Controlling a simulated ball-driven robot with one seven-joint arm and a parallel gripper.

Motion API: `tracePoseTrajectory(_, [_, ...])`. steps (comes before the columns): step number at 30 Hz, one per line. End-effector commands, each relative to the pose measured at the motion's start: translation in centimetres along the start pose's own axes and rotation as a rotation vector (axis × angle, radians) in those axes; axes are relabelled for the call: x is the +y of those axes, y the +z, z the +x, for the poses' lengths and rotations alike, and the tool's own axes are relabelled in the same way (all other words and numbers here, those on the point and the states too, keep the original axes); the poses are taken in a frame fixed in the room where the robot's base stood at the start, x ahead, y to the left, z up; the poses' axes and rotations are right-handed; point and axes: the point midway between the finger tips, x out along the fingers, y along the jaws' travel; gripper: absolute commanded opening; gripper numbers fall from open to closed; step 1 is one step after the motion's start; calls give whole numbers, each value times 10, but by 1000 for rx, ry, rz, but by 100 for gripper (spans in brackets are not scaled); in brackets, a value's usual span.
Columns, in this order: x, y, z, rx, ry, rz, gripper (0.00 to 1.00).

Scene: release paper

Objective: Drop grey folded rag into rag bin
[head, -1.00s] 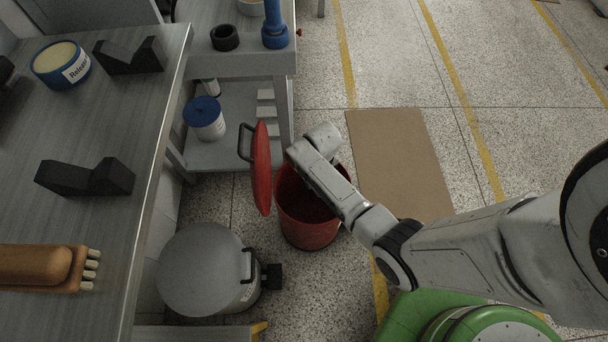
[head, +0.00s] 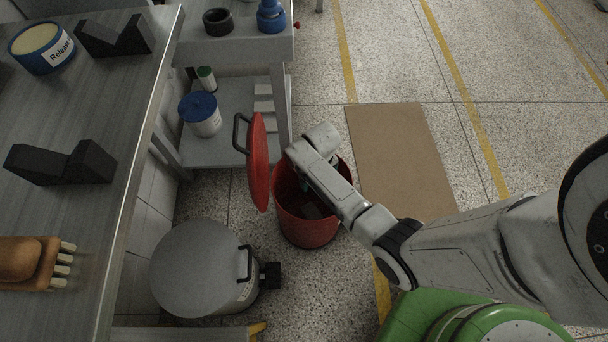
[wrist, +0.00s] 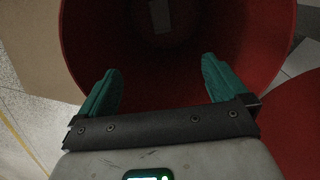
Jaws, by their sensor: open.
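The red rag bin (head: 308,228) stands on the floor with its red lid (head: 258,165) swung up on its left side. My gripper (wrist: 159,66) is over the bin mouth, its teal fingers apart with nothing between them. In the head view my wrist hides part of the opening. A small grey patch, which looks like the grey folded rag (head: 312,211), lies down inside the bin. It also shows in the wrist view (wrist: 161,15) as a dim grey rectangle beyond the fingertips, apart from them.
A grey lidded can (head: 203,268) stands at the lower left of the bin. A metal workbench (head: 100,190) runs along the left, with a shelf trolley (head: 240,150) behind the bin. A brown mat (head: 398,160) lies on open floor to the right.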

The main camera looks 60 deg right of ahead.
Motion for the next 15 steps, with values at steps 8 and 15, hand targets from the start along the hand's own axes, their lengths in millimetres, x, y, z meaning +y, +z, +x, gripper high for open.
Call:
tracePoseTrajectory(8, [0, 0, -6, 1, 0, 0, 100])
tracePoseTrajectory(15, [-1, 0, -45, 2, 0, -1, 100])
